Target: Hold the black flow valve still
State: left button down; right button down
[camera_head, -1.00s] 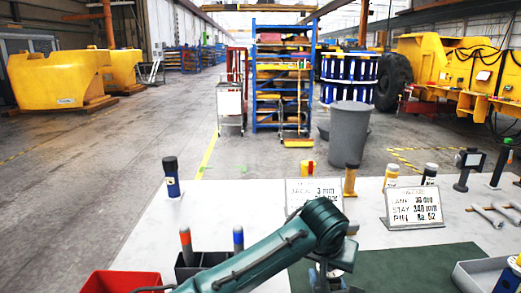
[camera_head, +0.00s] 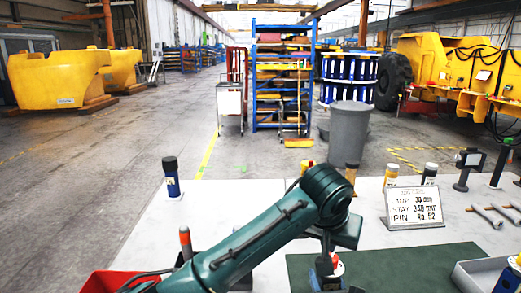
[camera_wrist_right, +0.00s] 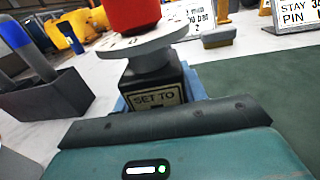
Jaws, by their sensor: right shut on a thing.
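The black flow valve (camera_wrist_right: 152,78) stands in the right wrist view with a "SET TO" label, a pale round disc and a red knob (camera_wrist_right: 130,12) cut off by the top edge. A light blue part shows behind its body. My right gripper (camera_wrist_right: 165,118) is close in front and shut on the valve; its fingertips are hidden.
A black holder (camera_wrist_right: 45,103) with a blue-topped item stands left of the valve. A red bin (camera_head: 100,283) is at the head view's lower left. A sign (camera_head: 414,207), a grey tray (camera_head: 478,272) and a green mat (camera_head: 430,262) lie to the right.

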jog(key=c, duration=0.7)
grip_release()
